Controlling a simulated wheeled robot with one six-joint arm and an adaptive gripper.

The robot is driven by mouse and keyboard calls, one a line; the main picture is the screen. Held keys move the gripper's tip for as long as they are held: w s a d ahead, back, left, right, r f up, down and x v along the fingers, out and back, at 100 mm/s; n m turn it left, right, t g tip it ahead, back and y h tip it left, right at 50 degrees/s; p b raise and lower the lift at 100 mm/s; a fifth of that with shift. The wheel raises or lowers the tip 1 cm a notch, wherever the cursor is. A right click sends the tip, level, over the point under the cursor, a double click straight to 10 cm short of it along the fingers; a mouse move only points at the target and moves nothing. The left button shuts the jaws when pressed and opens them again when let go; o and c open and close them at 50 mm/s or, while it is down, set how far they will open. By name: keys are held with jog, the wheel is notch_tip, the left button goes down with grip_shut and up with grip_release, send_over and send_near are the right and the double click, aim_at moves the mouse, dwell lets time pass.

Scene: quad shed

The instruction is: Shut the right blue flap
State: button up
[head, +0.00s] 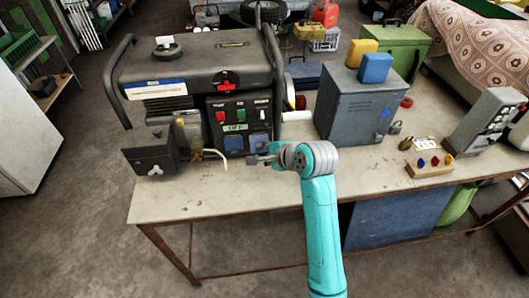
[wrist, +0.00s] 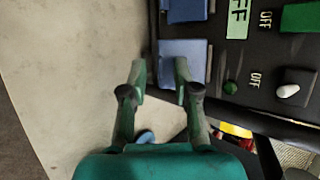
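The right blue flap (head: 260,140) is at the lower right of the generator's front panel, beside the left blue flap (head: 233,144). In the wrist view the right flap (wrist: 183,49) looks paler than the left flap (wrist: 187,10); how far it stands open I cannot tell. My gripper (head: 258,157) is low in front of the panel, just below the right flap. In the wrist view its two fingers (wrist: 160,68) are apart with nothing between them. One fingertip overlaps the flap's near edge; whether it touches is unclear.
The generator (head: 205,75) stands on the pale table (head: 190,203). A black box (head: 152,154) and a bent white pipe (head: 217,154) are left of my gripper. A grey metal cabinet (head: 355,110) stands to the right. The table front is clear.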

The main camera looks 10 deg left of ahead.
grip_shut()
jog(key=shift+f, duration=0.15)
jog(key=shift+f+n+t+y, duration=0.3)
jog(key=shift+f+t, duration=0.3)
jog(key=shift+t, duration=0.2)
jog(key=shift+w+a+f+t+y, duration=0.1)
jog(key=shift+w+f+t+y, duration=0.3)
jog(key=shift+t, duration=0.3)
jog(key=shift+w+f+n+t+y, duration=0.2)
jog(key=shift+f+n+t+y, duration=0.25)
jog(key=shift+t, duration=0.25)
jog(key=shift+w+a+f+n+t+y, duration=0.15)
jog(key=shift+w+f+n+t+y, duration=0.15)
jog(key=shift+t, duration=0.3)
jog(key=shift+w+a+f+n+t+y, duration=0.1)
jog(key=shift+w+f+n+t+y, duration=0.1)
jog(key=shift+w+t+y, duration=0.3)
jog(key=shift+s, duration=0.1)
